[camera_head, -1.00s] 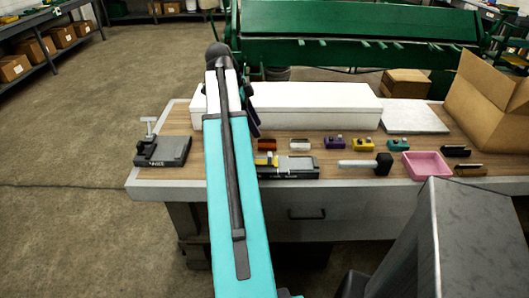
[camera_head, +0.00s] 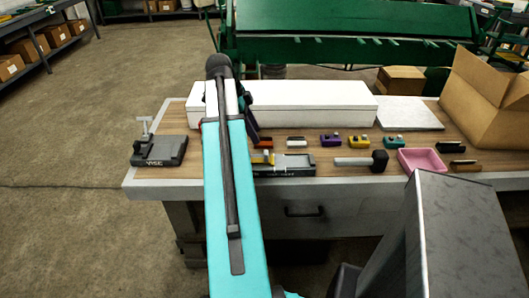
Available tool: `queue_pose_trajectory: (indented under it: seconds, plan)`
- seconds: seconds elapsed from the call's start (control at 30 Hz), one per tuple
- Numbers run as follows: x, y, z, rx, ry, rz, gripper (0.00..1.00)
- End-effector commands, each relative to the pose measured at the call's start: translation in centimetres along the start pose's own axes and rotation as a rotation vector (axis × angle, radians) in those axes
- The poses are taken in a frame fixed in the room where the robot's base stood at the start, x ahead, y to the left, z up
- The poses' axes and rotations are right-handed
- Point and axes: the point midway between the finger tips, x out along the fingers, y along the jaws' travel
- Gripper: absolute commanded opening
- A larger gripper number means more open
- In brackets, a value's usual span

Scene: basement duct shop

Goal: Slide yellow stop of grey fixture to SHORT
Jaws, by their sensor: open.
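The grey fixture (camera_head: 293,164) lies near the front edge of the wooden bench, with a light metal top and dark base. Its left end is hidden behind my arm. A small yellow part, seemingly its yellow stop (camera_head: 263,158), shows at the left, just right of my arm. Marks on the fixture, including SHORT, are too small to read. My gripper (camera_head: 254,132) hangs beyond my arm, above and slightly behind the fixture's left end. It is open, mostly hidden, and appears empty. Whether it touches the stop cannot be told.
A vise (camera_head: 160,150) stands left. Behind the fixture are red, white, purple, yellow (camera_head: 358,142) and teal blocks. A long white box (camera_head: 310,104) stands behind. Bench between vise and arm is clear.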

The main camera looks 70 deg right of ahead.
Motion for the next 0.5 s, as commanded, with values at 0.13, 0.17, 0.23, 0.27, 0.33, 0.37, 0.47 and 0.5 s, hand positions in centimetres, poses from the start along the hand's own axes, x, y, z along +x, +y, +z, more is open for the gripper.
queue_pose_trajectory:
  seconds: [0.13,0.17,0.23,0.27,0.33,0.37,0.47,0.5]
  plan:
    - [1.7,0.1,0.0,0.000,0.000,0.002,0.44]
    - [2.0,0.2,-0.1,0.000,0.000,0.002,0.44]
    - [2.8,0.1,-0.1,0.001,0.000,0.002,0.44]
    - [3.1,0.1,-0.1,0.001,0.000,0.002,0.44]
    - [3.9,0.1,-0.1,0.001,0.000,0.003,0.44]
    - [4.2,0.1,-0.1,0.001,-0.001,0.003,0.44]
    - [5.2,0.1,-0.1,0.001,-0.001,0.002,0.44]
    - [5.7,0.1,-0.1,0.000,0.000,0.003,0.44]
